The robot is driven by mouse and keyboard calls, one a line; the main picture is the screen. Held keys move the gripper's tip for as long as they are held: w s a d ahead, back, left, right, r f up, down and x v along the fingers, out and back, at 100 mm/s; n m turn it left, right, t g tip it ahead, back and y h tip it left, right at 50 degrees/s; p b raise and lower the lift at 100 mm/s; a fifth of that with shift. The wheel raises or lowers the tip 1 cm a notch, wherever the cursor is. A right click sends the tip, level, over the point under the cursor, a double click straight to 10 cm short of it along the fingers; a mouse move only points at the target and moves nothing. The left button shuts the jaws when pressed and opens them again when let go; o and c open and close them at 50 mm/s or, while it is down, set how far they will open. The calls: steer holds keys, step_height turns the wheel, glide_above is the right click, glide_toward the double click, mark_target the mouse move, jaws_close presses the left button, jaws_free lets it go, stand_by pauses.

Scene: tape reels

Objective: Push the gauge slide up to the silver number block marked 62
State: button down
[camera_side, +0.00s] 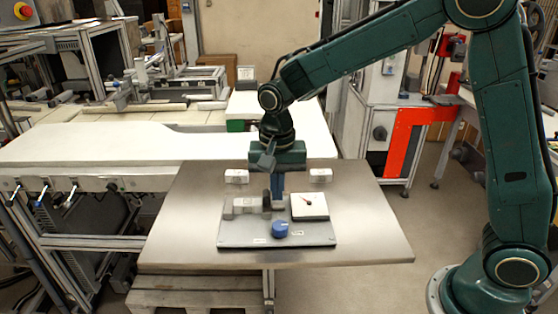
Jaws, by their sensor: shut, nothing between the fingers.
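My gripper (278,204) is shut and empty, pointing down over the back part of a grey base plate (235,238). Its fingertips are close to a black round part (267,199) and left of a white dial gauge (310,206) with a dark needle. Whether they touch anything is unclear. Two pale silver blocks, left (236,176) and right (320,175), sit on the table behind the plate, either side of my gripper. Their markings are too small to read, so I cannot tell which says 62. I cannot pick out the gauge slide for sure.
On the plate are a grey blocky part (245,206) at left and a blue knob (280,229) at front. The steel table (370,232) is bare to the left, right and front. A pale workbench (100,145) stands behind at left.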

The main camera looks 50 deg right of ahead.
steer(key=shift+w+a, duration=0.2)
steer(key=shift+a, duration=0.05)
stand_by(0.3)
steer(key=shift+s+d, duration=0.3)
steer(key=shift+d, duration=0.05)
stand_by(0.3)
steer(key=shift+r, duration=0.15)
step_height(320, 180, up, 7)
stand_by(0.9)
